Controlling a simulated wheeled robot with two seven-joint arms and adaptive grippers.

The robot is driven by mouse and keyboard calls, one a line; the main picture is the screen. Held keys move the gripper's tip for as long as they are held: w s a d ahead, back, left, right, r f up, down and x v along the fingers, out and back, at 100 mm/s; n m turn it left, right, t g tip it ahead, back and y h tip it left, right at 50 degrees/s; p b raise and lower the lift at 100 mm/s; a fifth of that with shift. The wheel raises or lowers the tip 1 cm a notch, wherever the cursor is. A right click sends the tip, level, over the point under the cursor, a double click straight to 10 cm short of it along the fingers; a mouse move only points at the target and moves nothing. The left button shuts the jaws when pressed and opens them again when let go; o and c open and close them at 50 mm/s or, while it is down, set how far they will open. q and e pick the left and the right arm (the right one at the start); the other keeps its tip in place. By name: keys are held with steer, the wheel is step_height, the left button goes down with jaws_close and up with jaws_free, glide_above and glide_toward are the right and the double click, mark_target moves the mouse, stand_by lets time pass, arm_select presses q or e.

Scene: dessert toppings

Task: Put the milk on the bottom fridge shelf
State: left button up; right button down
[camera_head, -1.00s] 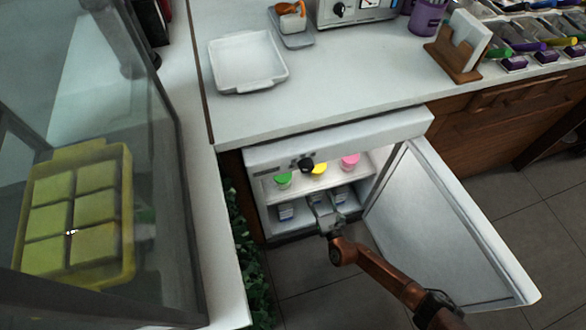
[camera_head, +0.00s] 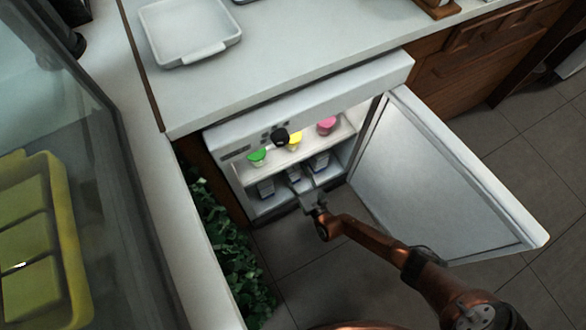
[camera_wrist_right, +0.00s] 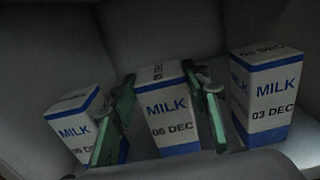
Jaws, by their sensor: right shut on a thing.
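The small fridge (camera_head: 310,88) stands open under the counter. My right gripper (camera_head: 303,184) reaches into its bottom compartment. In the right wrist view, my right gripper (camera_wrist_right: 160,108) has its green-padded fingers on both sides of the middle milk carton (camera_wrist_right: 166,108), labelled 06 DEC, and is shut on it. The carton is upright at the bottom shelf (camera_wrist_right: 200,168); whether its base touches the shelf I cannot tell. Another milk carton (camera_wrist_right: 82,128) stands to its left, close to a finger. A third milk carton (camera_wrist_right: 265,95), labelled 03 DEC, stands to the right. My left gripper is not in view.
The upper shelf holds tubs with green (camera_head: 257,157), yellow (camera_head: 295,143) and pink (camera_head: 326,126) tops. The fridge door (camera_head: 440,170) is swung open to the right. A white tray (camera_head: 188,32) sits on the counter. Green plants (camera_head: 225,245) are left of the fridge.

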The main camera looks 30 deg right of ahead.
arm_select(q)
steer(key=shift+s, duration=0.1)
arm_select(e)
steer(key=shift+w, duration=0.1)
steer(key=c, duration=1.1)
jaws_free()
steer(key=shift+f, duration=0.25)
steer(key=shift+r, duration=0.15)
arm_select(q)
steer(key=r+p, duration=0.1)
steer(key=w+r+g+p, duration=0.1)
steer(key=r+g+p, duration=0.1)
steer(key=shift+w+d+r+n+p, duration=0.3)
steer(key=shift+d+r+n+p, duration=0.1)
arm_select(e)
steer(key=s, duration=1.2)
steer(key=shift+d, duration=0.25)
steer(key=shift+s, duration=0.1)
